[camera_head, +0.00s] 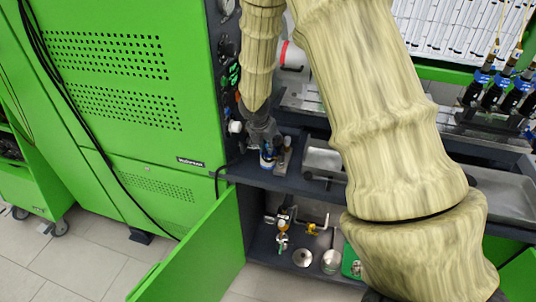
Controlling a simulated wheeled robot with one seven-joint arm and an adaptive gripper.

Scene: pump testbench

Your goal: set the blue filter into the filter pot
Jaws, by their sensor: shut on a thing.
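My gripper (265,143) is small in the picture, pointing down over the dark bench top beside the green cabinet. It is shut on a small blue and white piece, which looks like the blue filter (267,160), just below its fingers. The piece is close to the bench top; I cannot tell whether it touches anything below. A small grey metal part stands right beside it on the right. I cannot make out the filter pot for sure; the gripper and the filter may hide it.
The green cabinet (130,90) rises close on the left, and an open green door (195,260) stands below. Metal discs (330,262) and a yellow-handled valve (318,228) are on the lower shelf. Steel trays (323,160) and blue-black injectors (495,88) lie right.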

